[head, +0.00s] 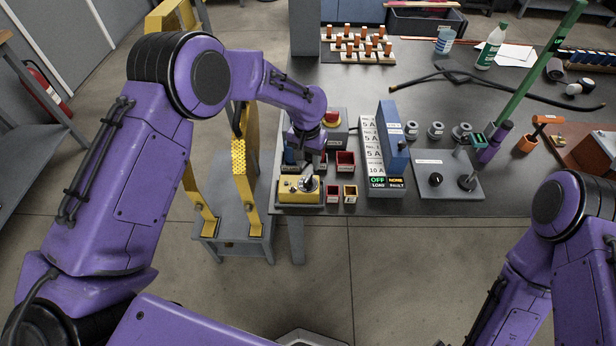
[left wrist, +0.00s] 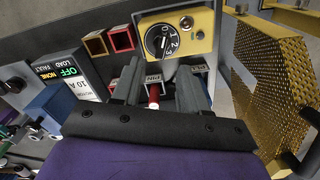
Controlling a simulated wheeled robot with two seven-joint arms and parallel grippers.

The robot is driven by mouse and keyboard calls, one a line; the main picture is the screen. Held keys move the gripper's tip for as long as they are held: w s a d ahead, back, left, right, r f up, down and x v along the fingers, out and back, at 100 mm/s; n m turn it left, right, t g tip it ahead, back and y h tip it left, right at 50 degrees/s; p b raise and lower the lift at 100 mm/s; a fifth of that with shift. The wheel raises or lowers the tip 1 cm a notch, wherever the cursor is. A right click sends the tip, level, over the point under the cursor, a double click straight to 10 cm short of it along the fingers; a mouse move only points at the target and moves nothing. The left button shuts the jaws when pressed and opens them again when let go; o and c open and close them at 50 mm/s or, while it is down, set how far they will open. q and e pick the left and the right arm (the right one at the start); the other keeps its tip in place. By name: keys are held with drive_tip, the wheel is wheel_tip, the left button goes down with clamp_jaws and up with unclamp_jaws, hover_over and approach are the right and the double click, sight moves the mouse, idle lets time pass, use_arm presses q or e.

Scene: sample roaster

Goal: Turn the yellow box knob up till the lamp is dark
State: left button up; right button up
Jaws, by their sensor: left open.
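The yellow box (head: 299,198) stands at the left front edge of the table. In the left wrist view the yellow box (left wrist: 205,18) has a round black knob (left wrist: 157,42) with a dial marked 0 to 3. Its exact pointer setting is hard to read. A small pale dome (left wrist: 187,22), perhaps the lamp, sits beside the knob; I cannot tell whether it is lit. My left gripper (head: 309,168) is above and behind the box. In the wrist view its fingers (left wrist: 160,70) are apart, short of the knob, with nothing gripped. My right gripper is out of view.
Small red and yellow bins (head: 346,160) stand right of the box. A labelled panel (head: 377,170) reads OFF and NONE. A red button box (head: 334,122) is behind my left gripper. A yellow perforated guard (head: 240,160) stands close on the left.

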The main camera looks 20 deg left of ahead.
sight(308, 178)
use_arm(q)
drive_tip(key=f, duration=0.3)
drive_tip(key=f+p, duration=0.1)
drive_tip(key=f, duration=0.2)
drive_tip(key=f+p, duration=0.1)
drive_tip(key=f, duration=0.2)
drive_tip(key=shift+w+f, duration=0.15)
drive_tip(key=shift+w, duration=0.1)
clamp_jaws()
